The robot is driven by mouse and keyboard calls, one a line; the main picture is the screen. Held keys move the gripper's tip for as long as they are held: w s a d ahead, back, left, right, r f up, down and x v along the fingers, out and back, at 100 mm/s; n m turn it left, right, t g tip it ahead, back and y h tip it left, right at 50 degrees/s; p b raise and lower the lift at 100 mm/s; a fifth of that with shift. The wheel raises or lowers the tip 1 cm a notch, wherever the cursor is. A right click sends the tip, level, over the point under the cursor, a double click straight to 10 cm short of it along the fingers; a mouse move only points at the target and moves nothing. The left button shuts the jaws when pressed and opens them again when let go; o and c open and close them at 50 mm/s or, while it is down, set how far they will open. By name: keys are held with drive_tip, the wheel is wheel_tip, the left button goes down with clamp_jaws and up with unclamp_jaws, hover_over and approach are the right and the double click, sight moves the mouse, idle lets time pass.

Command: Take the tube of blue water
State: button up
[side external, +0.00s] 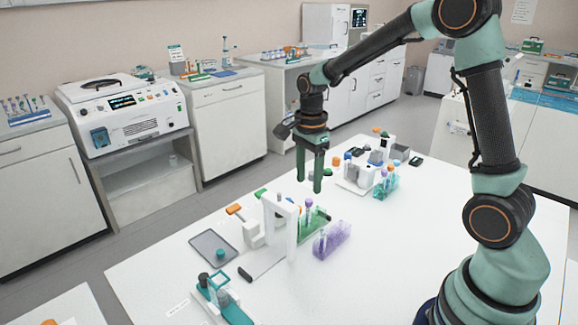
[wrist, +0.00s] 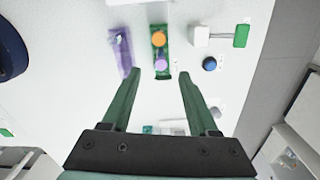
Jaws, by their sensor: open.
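My gripper (side external: 309,185) is open and empty, pointing down above the white table. In the wrist view its fingers (wrist: 158,74) are apart, with a green rack (wrist: 166,57) between and beyond their tips. That rack holds a tube with an orange cap (wrist: 158,39) and a tube with a purple cap (wrist: 160,62). The green rack also shows in the side view (side external: 318,222). A teal rack (side external: 388,186) with several capped tubes stands farther back. I cannot tell which tube holds blue water.
A purple rack (side external: 332,241) stands beside the green rack, and also shows in the wrist view (wrist: 123,50). A white upright frame (side external: 292,232) stands close by. A grey tray (side external: 212,249) and a teal stand (side external: 222,300) lie nearer. The table's right side is clear.

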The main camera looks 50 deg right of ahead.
sight(309, 200)
drive_tip(key=shift+d+f, duration=0.2)
drive_tip(key=shift+f, duration=3.7)
clamp_jaws()
